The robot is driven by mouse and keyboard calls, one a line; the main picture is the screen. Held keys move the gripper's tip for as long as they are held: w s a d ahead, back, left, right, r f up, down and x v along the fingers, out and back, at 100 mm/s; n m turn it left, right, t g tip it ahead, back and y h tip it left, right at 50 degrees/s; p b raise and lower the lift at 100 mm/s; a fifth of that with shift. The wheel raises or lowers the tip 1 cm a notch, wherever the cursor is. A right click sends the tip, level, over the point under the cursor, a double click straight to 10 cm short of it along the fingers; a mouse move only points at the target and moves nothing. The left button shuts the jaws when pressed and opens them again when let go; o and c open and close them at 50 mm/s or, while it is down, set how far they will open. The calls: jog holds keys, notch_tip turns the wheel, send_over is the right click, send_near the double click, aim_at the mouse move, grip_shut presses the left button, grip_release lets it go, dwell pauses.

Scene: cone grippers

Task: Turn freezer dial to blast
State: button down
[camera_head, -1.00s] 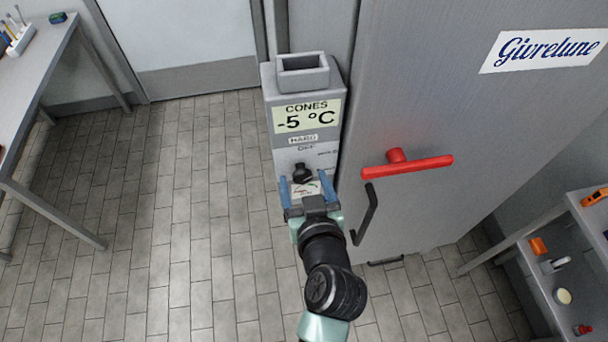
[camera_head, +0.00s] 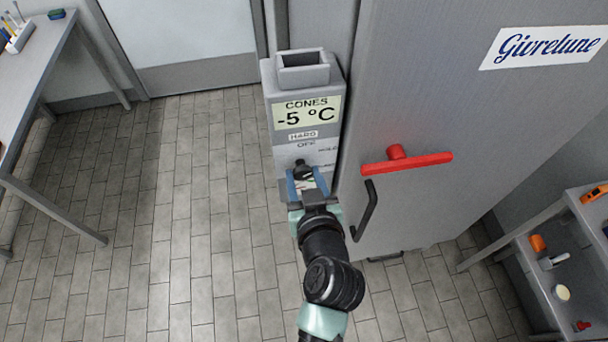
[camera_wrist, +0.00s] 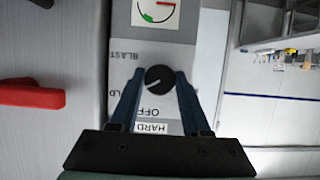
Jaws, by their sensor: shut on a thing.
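The black freezer dial (camera_head: 303,168) is on the front of the grey control box (camera_head: 278,160), below the sign reading CONES -5 °C. My gripper (camera_wrist: 159,77) is shut on the dial, with one blue finger on each side of it. In the wrist view the dial (camera_wrist: 159,76) shows a white mark pointing left and slightly down, toward the partly hidden lettering ending in LD. The BLAST label (camera_wrist: 126,56) is up and left of the dial there. The OFF label (camera_wrist: 159,115) is below it, between the fingers.
A red handle (camera_head: 408,164) and a black handle (camera_head: 365,211) stick out from the grey freezer door close to my gripper's right. A round gauge (camera_wrist: 155,12) is beside the dial. A table (camera_head: 40,80) stands left, shelves (camera_head: 575,262) right. The tiled floor at left is clear.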

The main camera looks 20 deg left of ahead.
jog(key=m+y+b, duration=0.1)
jog(key=m, duration=0.1)
jog(key=m+g+y+b, duration=0.1)
jog(key=shift+w+d+f+m, duration=0.1)
jog(key=shift+d+f+m, duration=0.05)
jog(key=shift+m, duration=0.25)
jog(key=m+g+y+b, duration=0.1)
jog(key=m+y+b, duration=0.2)
jog(key=m, duration=0.1)
jog(key=shift+m, duration=0.3)
dwell(0.5)
jog(key=shift+c, duration=1.9)
grip_release()
